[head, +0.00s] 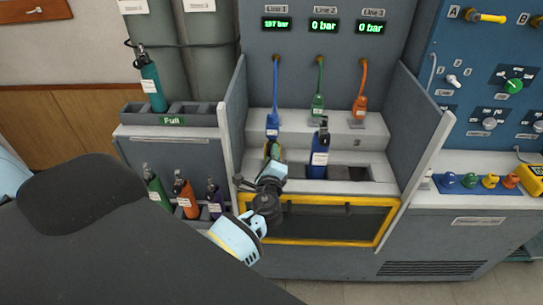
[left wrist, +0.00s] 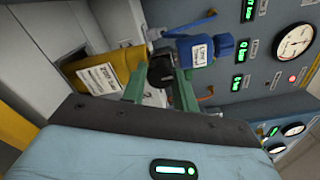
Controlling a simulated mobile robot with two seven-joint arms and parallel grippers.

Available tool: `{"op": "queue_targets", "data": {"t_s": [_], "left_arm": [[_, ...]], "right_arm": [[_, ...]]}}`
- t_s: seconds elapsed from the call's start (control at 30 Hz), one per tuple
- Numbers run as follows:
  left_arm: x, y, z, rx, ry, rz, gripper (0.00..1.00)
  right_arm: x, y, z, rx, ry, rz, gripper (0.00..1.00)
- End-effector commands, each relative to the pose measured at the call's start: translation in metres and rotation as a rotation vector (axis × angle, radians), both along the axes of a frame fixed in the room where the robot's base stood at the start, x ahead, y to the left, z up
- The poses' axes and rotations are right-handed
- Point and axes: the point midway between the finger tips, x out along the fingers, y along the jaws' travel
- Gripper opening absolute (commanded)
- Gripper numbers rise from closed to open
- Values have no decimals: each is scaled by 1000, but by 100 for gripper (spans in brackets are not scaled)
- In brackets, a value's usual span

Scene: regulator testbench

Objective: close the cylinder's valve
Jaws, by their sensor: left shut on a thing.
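The cylinder (left wrist: 108,72) shows yellow with a white label in the left wrist view, lying sideways in the picture. Its black valve knob (left wrist: 161,69) sits between the green fingers of my left gripper (left wrist: 160,88), which is shut on it. A blue regulator (left wrist: 200,51) is at the cylinder's top; it also shows in the head view (head: 272,124), with a blue hose rising to Line 1. In the head view my left gripper (head: 273,158) is at the left bay of the bench and hides most of the cylinder. My right gripper is not in view.
A blue cylinder (head: 318,155) stands in the bay just right of my gripper. The Line 1 display (head: 276,23) reads about 197 bar; Lines 2 and 3 read 0. A grey side wall (head: 235,120) is close on the left. Several cylinders stand in racks further left.

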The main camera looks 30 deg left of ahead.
Motion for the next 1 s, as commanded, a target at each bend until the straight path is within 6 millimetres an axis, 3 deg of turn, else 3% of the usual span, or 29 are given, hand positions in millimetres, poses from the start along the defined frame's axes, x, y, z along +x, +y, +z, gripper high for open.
{"op": "queue_targets", "data": {"t_s": [0.07,0.1,0.27,0.63,1.0], "left_arm": [[0,1,0,3,1,1,6],[0,1,0,3,1,1,31],[0,1,0,2,1,1,51],[-6,-3,-1,0,1,0,51],[-52,-30,-3,-1,4,1,51]], "right_arm": [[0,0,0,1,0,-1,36],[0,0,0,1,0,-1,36],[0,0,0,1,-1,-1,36],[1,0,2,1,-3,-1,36],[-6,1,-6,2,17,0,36]]}}
